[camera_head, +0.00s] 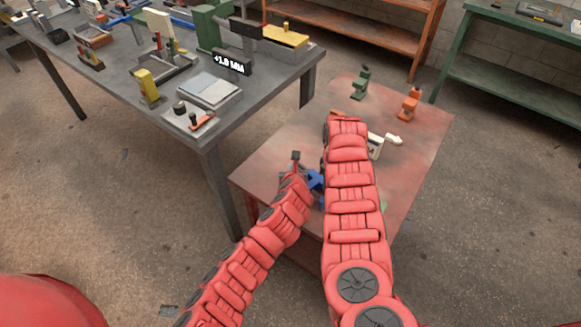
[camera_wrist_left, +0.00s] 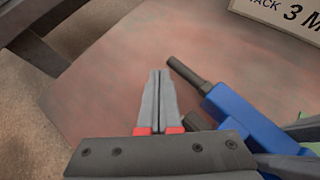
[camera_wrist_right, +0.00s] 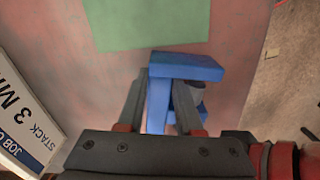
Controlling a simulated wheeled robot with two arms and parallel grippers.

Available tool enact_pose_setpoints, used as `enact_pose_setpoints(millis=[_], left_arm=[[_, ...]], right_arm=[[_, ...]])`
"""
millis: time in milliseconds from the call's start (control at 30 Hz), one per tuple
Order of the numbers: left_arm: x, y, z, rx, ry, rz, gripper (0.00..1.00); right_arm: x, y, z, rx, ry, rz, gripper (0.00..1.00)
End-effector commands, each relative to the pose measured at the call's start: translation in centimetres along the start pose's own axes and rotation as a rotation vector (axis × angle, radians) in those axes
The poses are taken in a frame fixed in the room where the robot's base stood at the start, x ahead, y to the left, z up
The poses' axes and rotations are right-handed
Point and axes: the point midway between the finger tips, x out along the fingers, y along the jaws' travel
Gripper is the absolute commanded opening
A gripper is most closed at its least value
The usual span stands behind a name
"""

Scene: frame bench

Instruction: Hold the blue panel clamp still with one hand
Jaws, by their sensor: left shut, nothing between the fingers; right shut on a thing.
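The blue panel clamp (camera_wrist_right: 185,67) stands between the two fingers of my right gripper (camera_wrist_right: 162,95) in the right wrist view. The right gripper is shut on it. In the left wrist view the clamp (camera_wrist_left: 246,120) lies right of my left gripper, with its dark rod (camera_wrist_left: 188,72) pointing up and left. My left gripper (camera_wrist_left: 159,72) is shut and empty, its fingertips together, apart from the clamp. In the head view only a bit of the blue clamp (camera_head: 315,180) shows between my arms; my right arm hides the right gripper.
The clamp is over a low reddish table (camera_head: 265,165). A green sheet (camera_wrist_right: 150,22) and a lettered card (camera_wrist_right: 22,125) lie near it. A green fixture (camera_head: 361,83), an orange fixture (camera_head: 410,104) and a white piece (camera_head: 386,141) stand farther back. A cluttered grey bench (camera_head: 245,100) is at left.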

Motion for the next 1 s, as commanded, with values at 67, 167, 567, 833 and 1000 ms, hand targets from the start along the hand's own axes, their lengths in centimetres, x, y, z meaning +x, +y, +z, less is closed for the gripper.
enact_pose_setpoints(millis=[67,167,567,833,1000], left_arm=[[-0.3,-0.2,-0.2,0.002,0.001,0.000,0.00],[-0.5,-0.4,-0.3,0.002,0.000,0.000,0.00],[-0.8,-0.3,-0.2,0.000,-0.003,-0.001,0.00],[-3.0,1.8,0.2,0.001,-0.004,0.001,0.00],[-5.2,3.6,0.8,0.002,-0.004,0.000,0.00]], right_arm=[[0.0,0.0,0.0,0.000,0.000,0.000,0.00],[0.0,0.0,0.0,0.000,0.000,0.000,0.00],[0.0,0.0,0.0,0.000,0.000,0.001,0.00],[0.0,0.0,0.0,0.000,0.000,0.000,0.00],[0.0,0.0,0.0,0.000,0.000,0.000,0.00]])
